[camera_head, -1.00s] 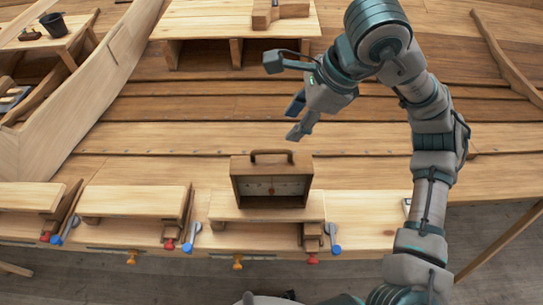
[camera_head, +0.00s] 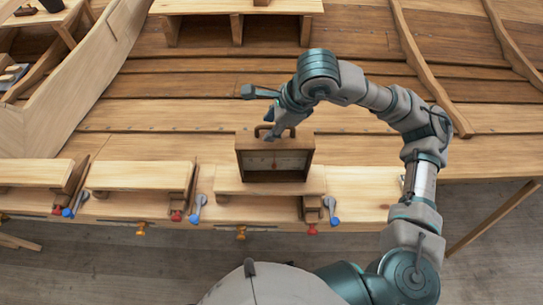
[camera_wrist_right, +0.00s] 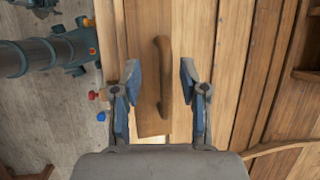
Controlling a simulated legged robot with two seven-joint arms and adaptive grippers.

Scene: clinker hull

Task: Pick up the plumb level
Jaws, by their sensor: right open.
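The plumb level (camera_head: 275,162) is a brown wooden box with a pale face, a small red mark and an arched handle on top. It stands upright on a raised plank at the near bench edge. In the right wrist view the handle of the plumb level (camera_wrist_right: 165,72) runs between the two blue fingers of my open right gripper (camera_wrist_right: 161,80), with a gap on each side. My left gripper is not in view.
Raised planks (camera_head: 139,176) with red and blue clamp handles line the bench edge to the left. A low wooden stand (camera_head: 235,8) is at the back. A dark pot (camera_head: 51,5) is at the far left. The boards right of the level look clear.

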